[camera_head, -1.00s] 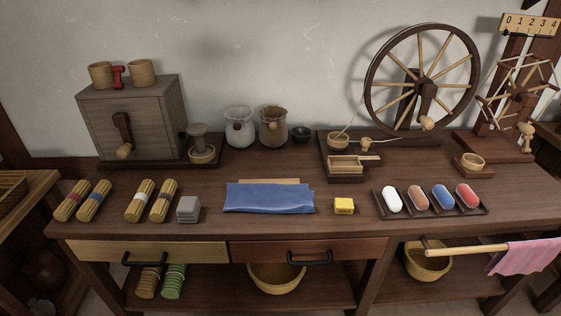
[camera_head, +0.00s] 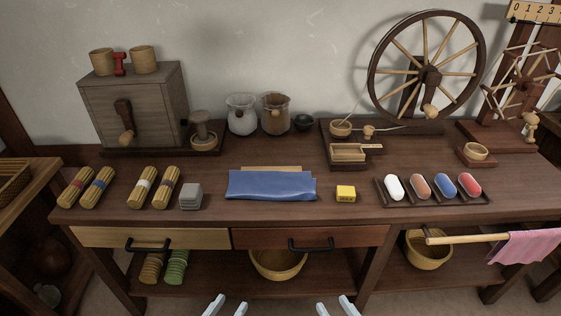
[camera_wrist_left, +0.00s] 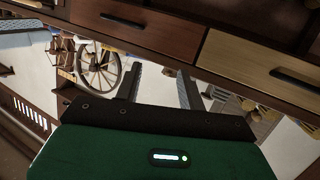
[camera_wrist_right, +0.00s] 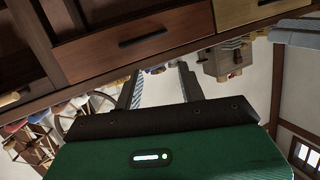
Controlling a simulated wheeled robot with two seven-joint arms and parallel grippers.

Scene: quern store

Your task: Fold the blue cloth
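The blue cloth (camera_head: 271,186) lies on the table top, in the middle near the front edge, in the head view. It is a wide flat piece with a slightly uneven lower edge. A pale wooden board (camera_head: 271,169) shows just behind it. My left gripper (camera_head: 226,305) and my right gripper (camera_head: 337,306) show at the bottom edge of the head view, below and in front of the table, apart from the cloth. Both have their fingers spread with nothing between them, also in the left wrist view (camera_wrist_left: 158,85) and the right wrist view (camera_wrist_right: 158,86).
A grey block (camera_head: 190,196) stands left of the cloth, a yellow block (camera_head: 346,193) right of it. Bundled sticks (camera_head: 142,188) lie further left; a dark tray (camera_head: 436,199) of coloured pieces lies further right. Drawer handles (camera_head: 311,246) jut from the table front.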

